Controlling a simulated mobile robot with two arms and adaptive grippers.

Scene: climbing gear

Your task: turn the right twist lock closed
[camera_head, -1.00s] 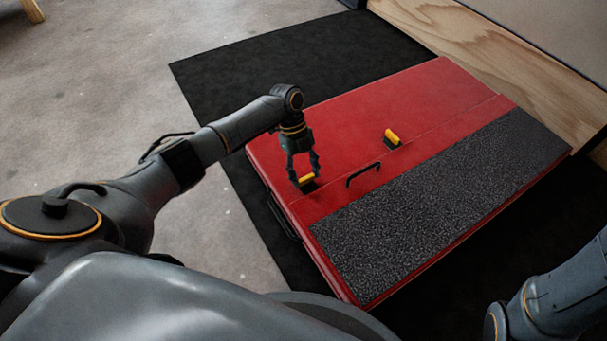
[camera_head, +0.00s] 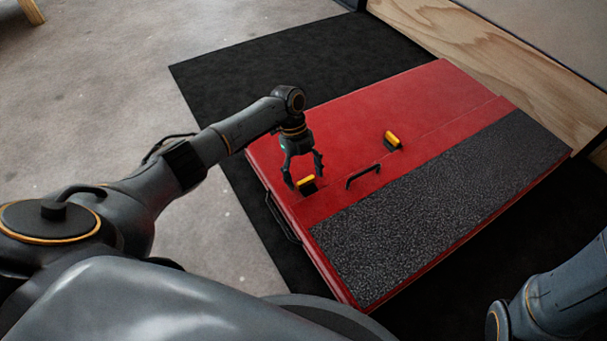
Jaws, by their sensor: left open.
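A red case (camera_head: 440,85) lies flat with two twist locks, each with a yellow handle on a small black base. The right twist lock (camera_head: 392,138) stands clear, with nothing touching it. The left twist lock (camera_head: 306,181) is under my left gripper (camera_head: 305,181). My left gripper points down and is open, its fingers on either side of the left lock's yellow handle; I cannot tell whether they touch it. My right arm shows only in the lower right corner, and its gripper is out of view.
A dark grey textured strip (camera_head: 430,210) covers the near right part of the case. A black mat (camera_head: 250,75) lies beneath. A wooden panel (camera_head: 500,60) stands behind.

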